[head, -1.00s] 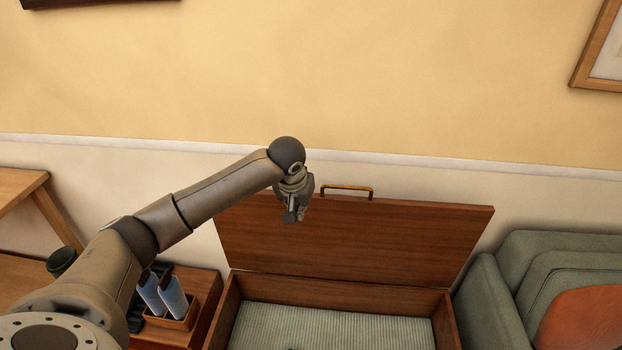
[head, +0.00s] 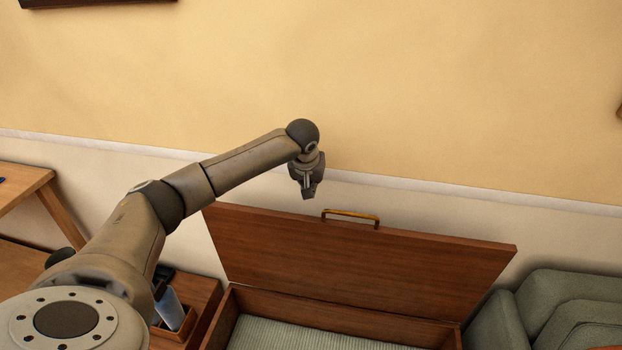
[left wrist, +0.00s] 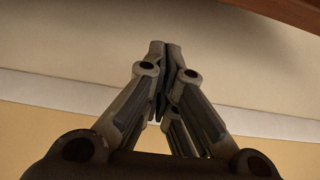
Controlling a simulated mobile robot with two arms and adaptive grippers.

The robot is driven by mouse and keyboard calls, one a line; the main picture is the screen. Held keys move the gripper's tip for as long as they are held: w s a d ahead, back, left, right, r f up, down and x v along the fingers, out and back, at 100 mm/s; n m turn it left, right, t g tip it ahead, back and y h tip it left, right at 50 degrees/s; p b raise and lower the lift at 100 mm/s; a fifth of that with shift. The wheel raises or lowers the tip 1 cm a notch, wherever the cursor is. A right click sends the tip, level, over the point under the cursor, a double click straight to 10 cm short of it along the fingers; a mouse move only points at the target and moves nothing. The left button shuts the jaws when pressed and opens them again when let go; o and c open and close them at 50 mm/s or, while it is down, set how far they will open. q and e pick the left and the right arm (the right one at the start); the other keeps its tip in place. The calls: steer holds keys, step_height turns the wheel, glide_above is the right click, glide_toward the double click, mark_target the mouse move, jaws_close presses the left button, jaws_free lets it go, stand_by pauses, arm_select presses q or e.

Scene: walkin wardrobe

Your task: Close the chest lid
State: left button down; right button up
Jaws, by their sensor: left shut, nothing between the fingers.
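The wooden chest (head: 222,322) stands against the wall with its lid (head: 350,262) raised and leaning back. A brass handle (head: 350,214) sits on the lid's top edge. The chest's inside has a pale ribbed lining (head: 300,336). My left gripper (head: 309,193) is shut and empty, pointing down near the lid's top edge, a little left of the handle. I cannot tell whether it is in front of or behind the lid's edge. In the left wrist view its fingertips (left wrist: 164,46) meet, and a strip of brown wood shows at the top right. My right gripper is not in view.
A green armchair (head: 545,305) stands close on the chest's right. A low wooden unit with a small holder and a blue-white item (head: 168,303) is on its left. A wooden table (head: 25,185) is at the far left. The wall (head: 450,80) is behind.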

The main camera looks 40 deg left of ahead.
arm_select(q)
steer(key=f, duration=0.1)
steer(key=s+f+p, duration=0.1)
steer(key=f, duration=0.1)
steer(key=d+f+p, duration=0.1)
steer(key=shift+s+f, duration=0.25)
steer(key=shift+s, duration=0.15)
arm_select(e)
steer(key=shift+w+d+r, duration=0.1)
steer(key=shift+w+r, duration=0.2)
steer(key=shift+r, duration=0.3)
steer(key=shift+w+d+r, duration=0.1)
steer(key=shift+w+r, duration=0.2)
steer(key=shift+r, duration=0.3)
arm_select(q)
steer(key=shift+f, duration=0.1)
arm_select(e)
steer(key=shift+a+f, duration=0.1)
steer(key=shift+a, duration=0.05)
